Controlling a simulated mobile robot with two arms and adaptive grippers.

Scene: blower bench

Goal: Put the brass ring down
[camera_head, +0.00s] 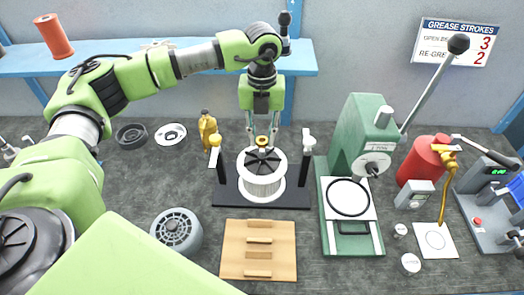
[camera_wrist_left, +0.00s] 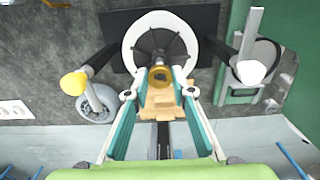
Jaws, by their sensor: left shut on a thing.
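My left gripper (camera_head: 262,132) points down over the white round housing (camera_head: 262,188), which has a black spoked fan top. The gripper is shut on the brass ring (camera_head: 262,140), which shows as a small gold ring at its fingertips. In the left wrist view the brass ring (camera_wrist_left: 160,75) sits between the fingertips, in front of the black hub of the white housing (camera_wrist_left: 132,40). Whether the ring touches the hub cannot be told. My right gripper is not in view.
The housing stands on a black base (camera_head: 226,193) between two posts, one yellow-topped and one white-topped. A wooden rack (camera_head: 232,258) lies in front. A grey wheel (camera_head: 177,230) is front left. The green press (camera_head: 350,140) stands close on the right; a yellow bottle (camera_head: 207,125) is behind left.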

